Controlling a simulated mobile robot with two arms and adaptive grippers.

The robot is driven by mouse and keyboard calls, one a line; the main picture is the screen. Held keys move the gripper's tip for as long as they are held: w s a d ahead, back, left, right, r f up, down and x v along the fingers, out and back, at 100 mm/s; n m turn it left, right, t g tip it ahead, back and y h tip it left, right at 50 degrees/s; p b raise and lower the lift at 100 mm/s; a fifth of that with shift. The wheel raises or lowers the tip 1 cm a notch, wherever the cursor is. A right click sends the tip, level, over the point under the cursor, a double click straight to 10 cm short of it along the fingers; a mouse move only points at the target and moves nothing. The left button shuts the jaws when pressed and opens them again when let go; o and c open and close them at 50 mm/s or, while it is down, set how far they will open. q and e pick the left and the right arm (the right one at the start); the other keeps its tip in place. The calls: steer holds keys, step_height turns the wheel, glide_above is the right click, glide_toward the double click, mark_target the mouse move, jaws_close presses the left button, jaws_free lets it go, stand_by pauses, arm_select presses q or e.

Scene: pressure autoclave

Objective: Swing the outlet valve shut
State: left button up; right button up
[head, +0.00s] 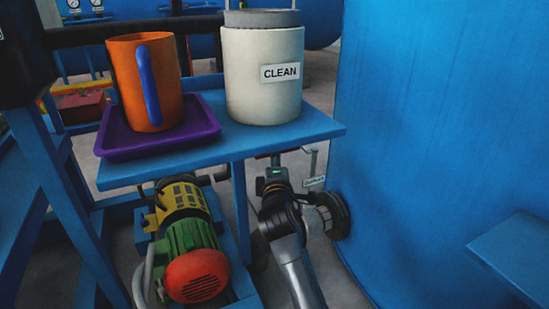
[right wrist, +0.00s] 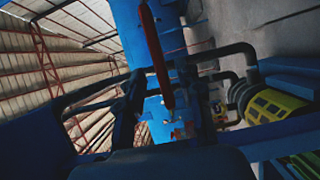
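A long red lever (right wrist: 156,45), which I take to be the outlet valve's handle, runs down through the top middle of the right wrist view. Its lower end lies between the dark fingers of my right gripper (right wrist: 163,90). The fingers look apart, with gaps on both sides of the lever; contact cannot be made out. In the head view my right arm reaches up from the bottom to the wrist below the table's edge, and the fingers are hidden. A small tag (head: 315,182), its lettering hard to read, is beside the wrist. My left gripper is in neither view.
A blue table (head: 225,145) carries a purple tray (head: 112,140) with an orange mug (head: 128,85) and a white container (head: 262,85) marked CLEAN. A green and yellow pump (head: 188,225) stands below. A large blue vessel (head: 440,120) fills the right, with a dark round fitting (head: 338,214).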

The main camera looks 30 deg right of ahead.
mark_target(287, 152)
steer(key=shift+b+x, duration=0.6)
steer(key=shift+x, duration=1.65)
steer(key=shift+c, duration=0.2)
jaws_close()
